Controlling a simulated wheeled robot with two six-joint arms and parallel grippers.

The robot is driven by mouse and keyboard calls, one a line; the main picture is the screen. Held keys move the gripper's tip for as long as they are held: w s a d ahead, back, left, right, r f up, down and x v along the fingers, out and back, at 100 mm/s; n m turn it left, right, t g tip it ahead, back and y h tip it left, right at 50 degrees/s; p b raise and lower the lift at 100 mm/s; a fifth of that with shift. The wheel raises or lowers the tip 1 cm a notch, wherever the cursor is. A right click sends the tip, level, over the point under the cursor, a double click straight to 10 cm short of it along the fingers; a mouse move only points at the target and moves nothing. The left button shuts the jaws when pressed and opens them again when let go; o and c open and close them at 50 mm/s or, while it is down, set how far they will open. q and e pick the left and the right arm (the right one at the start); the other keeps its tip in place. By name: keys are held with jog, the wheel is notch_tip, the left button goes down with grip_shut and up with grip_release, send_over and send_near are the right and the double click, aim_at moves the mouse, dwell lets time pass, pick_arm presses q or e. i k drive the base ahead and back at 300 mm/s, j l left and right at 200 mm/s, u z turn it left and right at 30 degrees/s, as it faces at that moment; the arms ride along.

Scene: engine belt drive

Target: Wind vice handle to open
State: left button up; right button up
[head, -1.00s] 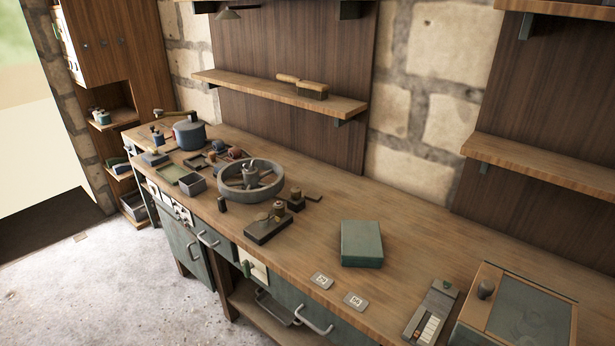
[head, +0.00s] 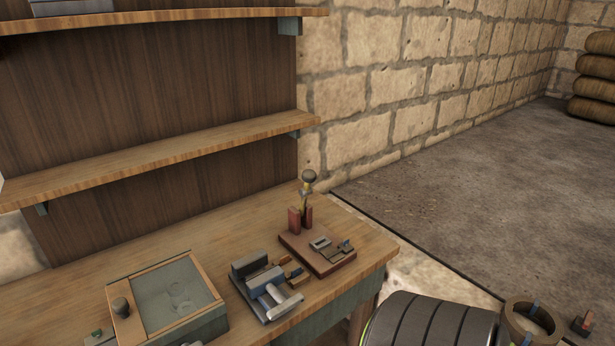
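A small grey vice-like device (head: 268,297) with a blue part between its blocks sits on the wooden workbench (head: 225,246), near its front edge toward the right end. A pale grey bar lies across its front. I cannot tell whether this bar is the vice handle, or how far the jaws are apart. Neither of my grippers is in view.
A reddish base (head: 318,255) with an upright yellow stem and dark knob (head: 309,176) stands right of it. A framed box (head: 172,297) with a grey-green top stands left. Shelves (head: 160,155) hang behind. Right of the bench are a dark ribbed round object (head: 430,322) and open floor (head: 475,195).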

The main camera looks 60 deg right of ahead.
aim_at(284, 306)
jog(key=z, duration=1.6)
